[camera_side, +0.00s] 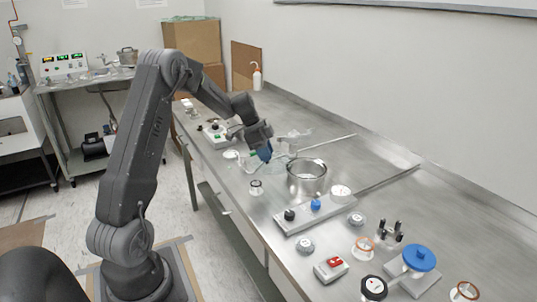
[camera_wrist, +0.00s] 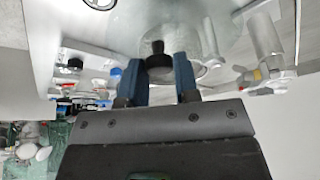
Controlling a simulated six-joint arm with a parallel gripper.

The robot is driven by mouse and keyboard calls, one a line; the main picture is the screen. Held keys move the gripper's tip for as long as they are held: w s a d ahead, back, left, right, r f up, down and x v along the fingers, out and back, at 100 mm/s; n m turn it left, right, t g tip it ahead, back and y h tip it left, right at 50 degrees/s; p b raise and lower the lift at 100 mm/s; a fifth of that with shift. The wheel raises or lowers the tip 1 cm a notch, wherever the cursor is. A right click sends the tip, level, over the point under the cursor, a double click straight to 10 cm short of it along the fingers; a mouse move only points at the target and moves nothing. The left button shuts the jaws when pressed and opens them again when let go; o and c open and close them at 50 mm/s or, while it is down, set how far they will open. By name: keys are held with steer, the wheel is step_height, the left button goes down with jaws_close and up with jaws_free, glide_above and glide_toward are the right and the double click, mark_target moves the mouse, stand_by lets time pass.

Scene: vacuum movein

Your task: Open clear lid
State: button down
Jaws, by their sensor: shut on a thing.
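My gripper (camera_side: 264,153) is in the middle of the side view, above the steel bench and left of the round steel pot (camera_side: 306,191). In the wrist view, the two blue fingers of my gripper (camera_wrist: 160,75) are shut on the black knob (camera_wrist: 157,52) of the clear lid. The clear lid (camera_wrist: 190,22) spreads out beyond the knob as a see-through disc. In the side view the lid is faint and hard to make out near my fingertips. The pot's top looks open, with its rim in plain view.
A grey control block (camera_side: 314,214) with black and blue knobs stands in front of the pot. Several small fittings and a blue-topped part (camera_side: 419,258) lie toward the near right. A white box (camera_side: 215,135) stands behind my gripper.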

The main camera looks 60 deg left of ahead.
steer(key=shift+a, duration=0.1)
stand_by(0.4)
steer(key=c, duration=0.9)
jaws_free()
steer(key=shift+o, duration=0.2)
steer(key=v, duration=1.3)
steer(key=shift+a+r, duration=0.15)
steer(key=shift+r, duration=0.2)
